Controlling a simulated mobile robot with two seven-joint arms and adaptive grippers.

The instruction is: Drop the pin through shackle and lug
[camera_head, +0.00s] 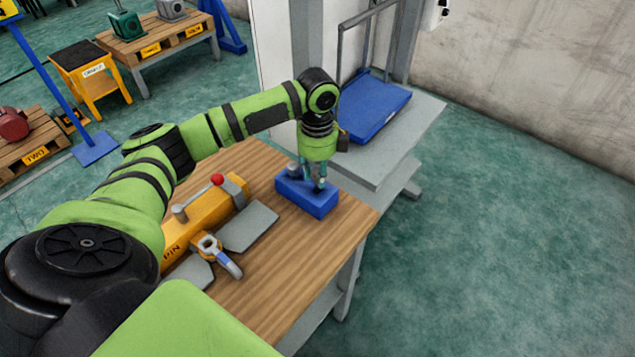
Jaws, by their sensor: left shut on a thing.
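My left gripper (318,186) points down over a blue block (308,201) on the wooden table. It is shut on what seems to be the pin, which is mostly hidden between the fingers at the block. A short grey peg (293,170) stands at the block's left end. An orange and grey shackle-like part (209,246) with a blue and white piece lies between two grey plates (249,226); I cannot tell the lug clearly. My right gripper is out of view.
A yellow-orange hoist body (206,219) with a red ball (217,179) lies at the table's left. The table's front right (290,270) is bare. A grey bench with a blue platform (372,108) stands behind. Pallets and a yellow stool (90,75) are far left.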

